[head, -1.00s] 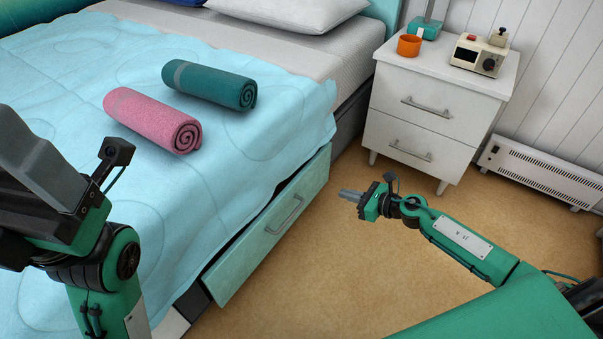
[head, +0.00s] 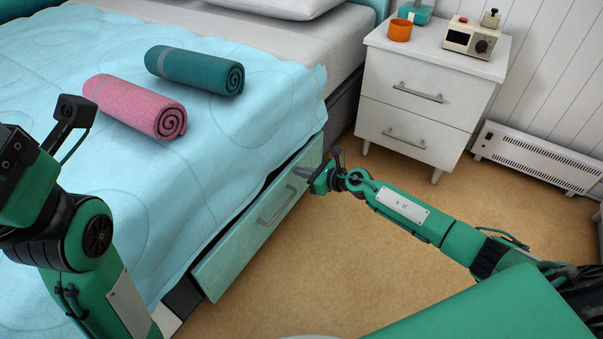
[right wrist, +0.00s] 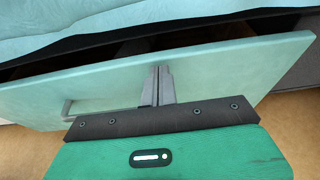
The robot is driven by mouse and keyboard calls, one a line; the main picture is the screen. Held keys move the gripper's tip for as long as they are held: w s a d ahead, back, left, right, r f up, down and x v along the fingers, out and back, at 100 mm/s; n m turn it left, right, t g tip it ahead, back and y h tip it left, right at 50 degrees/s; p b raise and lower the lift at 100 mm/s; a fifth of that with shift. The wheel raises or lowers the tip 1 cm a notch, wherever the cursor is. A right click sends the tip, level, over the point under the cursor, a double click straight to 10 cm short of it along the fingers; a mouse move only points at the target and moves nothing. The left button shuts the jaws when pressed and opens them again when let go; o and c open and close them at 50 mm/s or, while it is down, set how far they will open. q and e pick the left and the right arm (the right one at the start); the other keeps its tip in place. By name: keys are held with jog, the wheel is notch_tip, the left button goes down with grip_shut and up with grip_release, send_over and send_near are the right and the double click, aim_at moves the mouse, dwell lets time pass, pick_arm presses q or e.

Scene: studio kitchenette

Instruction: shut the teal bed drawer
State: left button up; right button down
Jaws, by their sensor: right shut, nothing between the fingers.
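The teal bed drawer (head: 240,243) stands partly out from the side of the bed, with a dark gap behind the top edge of its front. Its front carries a grey bar handle (head: 277,206). My right gripper (head: 300,172) is shut and empty, its fingertips at the upper part of the drawer front, beyond the handle. In the right wrist view the closed fingers (right wrist: 162,72) point at the drawer front (right wrist: 225,75) near its top edge; I cannot tell whether they touch. My left gripper (head: 22,180) is at the left edge above the bed, its fingers out of frame.
A pink rolled towel (head: 130,104) and a teal rolled towel (head: 190,70) lie on the blue bedspread. A white nightstand (head: 420,100) stands beyond the drawer's far end. A white heater (head: 535,155) is by the wall. The tan floor (head: 290,285) before the drawer is clear.

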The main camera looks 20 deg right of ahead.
aim_at(289, 165)
jog(key=shift+w+a, duration=0.15)
jog(key=shift+w, duration=0.05)
jog(key=w+a, duration=0.2)
jog(key=w, duration=0.1)
jog(key=shift+w+a, duration=0.15)
jog(key=shift+a, duration=0.1)
jog(key=shift+w+a+r, duration=0.1)
jog(key=shift+w+a, duration=0.05)
jog(key=shift+r, duration=0.1)
